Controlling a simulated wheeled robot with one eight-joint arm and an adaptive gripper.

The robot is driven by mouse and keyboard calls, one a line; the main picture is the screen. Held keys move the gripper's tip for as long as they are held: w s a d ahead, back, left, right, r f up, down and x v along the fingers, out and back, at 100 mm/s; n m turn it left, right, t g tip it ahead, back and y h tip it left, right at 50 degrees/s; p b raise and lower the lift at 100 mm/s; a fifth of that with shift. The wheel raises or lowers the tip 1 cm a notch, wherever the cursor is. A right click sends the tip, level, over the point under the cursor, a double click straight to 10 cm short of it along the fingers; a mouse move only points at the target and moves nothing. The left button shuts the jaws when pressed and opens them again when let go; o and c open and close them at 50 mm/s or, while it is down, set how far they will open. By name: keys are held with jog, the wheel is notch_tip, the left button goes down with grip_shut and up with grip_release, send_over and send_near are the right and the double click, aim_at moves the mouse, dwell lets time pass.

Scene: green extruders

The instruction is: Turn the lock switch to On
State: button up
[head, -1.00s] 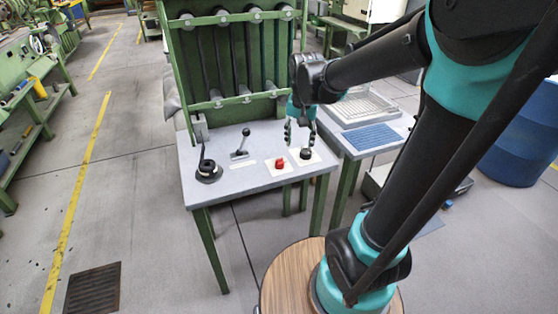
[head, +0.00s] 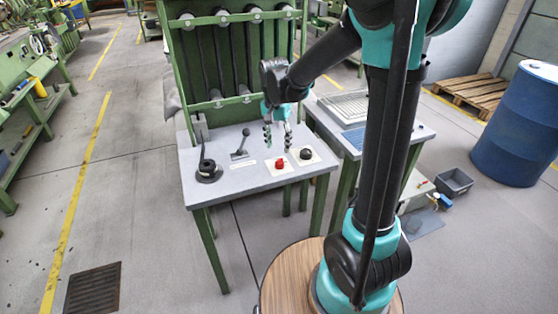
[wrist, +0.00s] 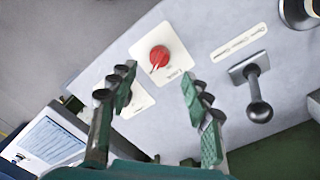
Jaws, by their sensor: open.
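A red knob (head: 280,163) sits on a white square plate on the grey tabletop. It also shows in the wrist view (wrist: 159,57), with a dark mark on its face and small print too small to read. A black knob (head: 305,153) is on a second white plate to its right; in the wrist view my left-hand finger partly hides it. I cannot tell from the print which is the lock switch. My gripper (head: 277,138) is open and empty, pointing down above the table just behind the red knob. In the wrist view the red knob shows between the fingertips (wrist: 158,72).
A lever with a black ball (head: 243,143) stands left of the knobs, and a round black fitting (head: 208,170) is at the table's left. A green rack (head: 230,60) rises along the back edge. A side table with a blue panel (head: 357,138) adjoins on the right.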

aim_at(279, 160)
jog(key=f, duration=0.7)
jog(key=shift+s+d+f, duration=0.1)
jog(key=shift+d+f, duration=0.1)
jog(key=shift+f, duration=0.1)
grip_shut()
